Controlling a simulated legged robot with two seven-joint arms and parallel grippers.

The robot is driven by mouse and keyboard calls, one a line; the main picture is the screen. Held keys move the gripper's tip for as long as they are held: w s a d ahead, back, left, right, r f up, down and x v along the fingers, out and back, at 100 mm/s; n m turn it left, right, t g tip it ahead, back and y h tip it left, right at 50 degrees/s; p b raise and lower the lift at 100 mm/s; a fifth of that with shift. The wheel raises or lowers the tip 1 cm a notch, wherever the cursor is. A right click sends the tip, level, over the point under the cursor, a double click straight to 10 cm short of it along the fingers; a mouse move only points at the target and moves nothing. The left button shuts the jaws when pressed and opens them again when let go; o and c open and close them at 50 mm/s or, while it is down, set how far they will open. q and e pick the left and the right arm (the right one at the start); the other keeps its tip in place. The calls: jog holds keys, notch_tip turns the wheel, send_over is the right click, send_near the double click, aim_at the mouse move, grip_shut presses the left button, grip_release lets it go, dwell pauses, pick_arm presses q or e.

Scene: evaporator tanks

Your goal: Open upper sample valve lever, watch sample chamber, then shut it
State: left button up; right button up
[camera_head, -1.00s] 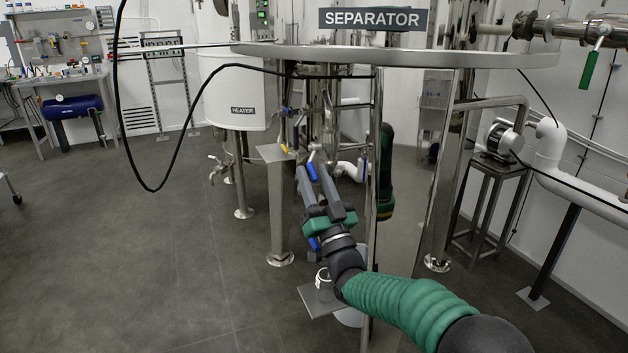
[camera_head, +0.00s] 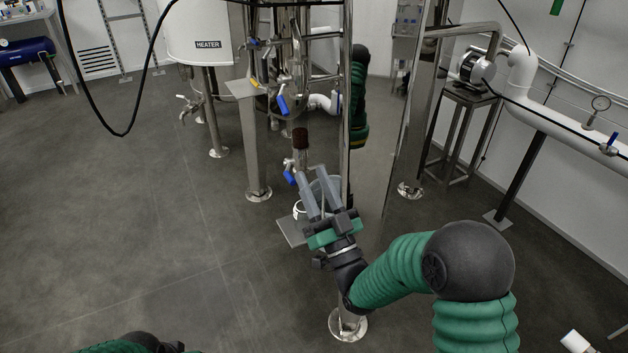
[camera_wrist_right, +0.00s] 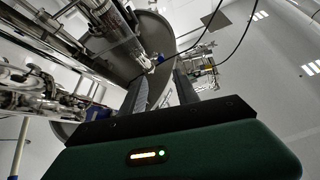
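The upper sample valve lever (camera_head: 282,104) is blue and tilted, hanging down and to the right from the steel pipework under the separator. Below it the sample chamber (camera_head: 300,140) looks dark brown. A lower blue lever (camera_head: 289,177) sits under the chamber. My right gripper (camera_head: 313,171) is open and empty, its two grey fingers pointing up, below the upper lever and apart from it. In the right wrist view its fingers (camera_wrist_right: 162,82) stand apart, with a small blue part visible between them. My left gripper is out of view; only a bit of my arm shows at the bottom left.
A bucket (camera_head: 328,186) stands behind my right gripper's fingers, near a small grey plate (camera_head: 293,231). Steel legs (camera_head: 257,150) and a vertical pole (camera_head: 347,120) flank the pipework. A pump stand (camera_head: 455,130) is at the right. The floor at left is clear.

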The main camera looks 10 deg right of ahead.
aim_at(289, 114)
jog(key=shift+c, duration=0.8)
jog(key=r+p, duration=0.2)
jog(key=p, duration=0.1)
jog(key=a+r+n+g+p, duration=0.1)
jog(key=r+p, duration=0.1)
jog(key=p, duration=0.1)
jog(key=a+r+n+p, duration=0.1)
jog(key=r+p, duration=0.1)
jog(key=p, duration=0.1)
jog(key=shift+s+r+g+p, duration=0.25)
jog(key=shift+s+g+p, duration=0.05)
jog(key=shift+g+p, duration=0.1)
grip_shut()
notch_tip(289, 114, up, 4)
jog(key=s+n+h+p, duration=0.1)
jog(key=h+p, duration=0.1)
jog(key=p, duration=0.2)
jog(key=shift+n, duration=0.3)
jog(key=w, duration=0.3)
jog(key=w+a, duration=0.1)
jog(key=w, duration=0.7)
jog(key=shift+w+a+r, duration=0.15)
jog(key=shift+a+r, duration=0.1)
jog(key=shift+a, duration=0.15)
